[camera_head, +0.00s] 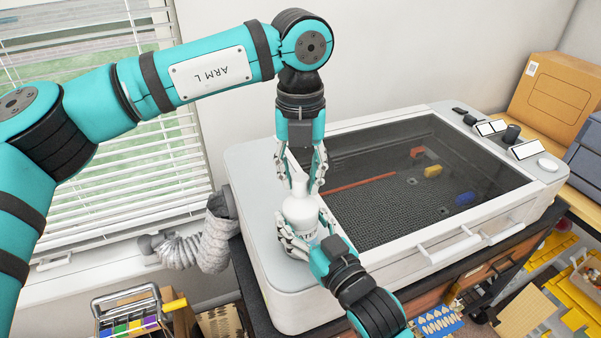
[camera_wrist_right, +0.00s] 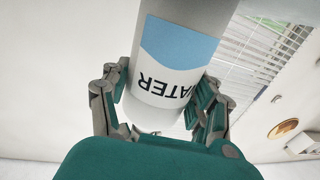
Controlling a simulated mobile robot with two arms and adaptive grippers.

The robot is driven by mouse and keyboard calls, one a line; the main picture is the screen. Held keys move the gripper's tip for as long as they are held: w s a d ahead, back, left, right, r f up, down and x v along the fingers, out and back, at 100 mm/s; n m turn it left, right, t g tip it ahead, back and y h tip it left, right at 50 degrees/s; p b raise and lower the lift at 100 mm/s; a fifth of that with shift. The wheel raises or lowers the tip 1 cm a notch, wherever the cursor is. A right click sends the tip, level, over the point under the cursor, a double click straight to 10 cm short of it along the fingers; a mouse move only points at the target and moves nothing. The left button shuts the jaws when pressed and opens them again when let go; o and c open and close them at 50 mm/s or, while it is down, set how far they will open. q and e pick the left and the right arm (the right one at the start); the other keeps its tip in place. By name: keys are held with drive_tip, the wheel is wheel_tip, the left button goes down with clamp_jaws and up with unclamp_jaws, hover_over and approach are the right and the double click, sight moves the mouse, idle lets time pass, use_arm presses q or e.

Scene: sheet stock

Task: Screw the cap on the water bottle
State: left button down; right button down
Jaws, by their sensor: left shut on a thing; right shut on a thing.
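The white water bottle (camera_head: 300,212) is about upright over the left end of a white machine's top. Its blue and white label, reading WATER, shows upside down in the right wrist view (camera_wrist_right: 172,62). My right gripper (camera_head: 306,234) is shut around the bottle's lower body. In the wrist view its fingers (camera_wrist_right: 162,85) flank the bottle on both sides. My left gripper (camera_head: 300,180) comes from above, its fingers around the small white cap (camera_head: 299,183) at the bottle's top. Whether the cap sits on the threads is too small to tell. The bottle's base is partly hidden.
The white machine (camera_head: 262,200) has a dark glass lid (camera_head: 400,190) and a front handle (camera_head: 450,246). A ribbed hose (camera_head: 213,245) and window blinds (camera_head: 110,140) are at left. A cardboard box (camera_head: 555,98) stands back right. A tool caddy (camera_head: 130,315) is lower left.

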use_arm(q)
drive_tip(key=m, duration=0.4)
drive_tip(key=shift+m, duration=0.3)
drive_tip(key=m, duration=1.1)
drive_tip(key=c, duration=0.9)
unclamp_jaws()
drive_tip(key=shift+c, duration=0.2)
wheel_tip(320, 180, up, 12)
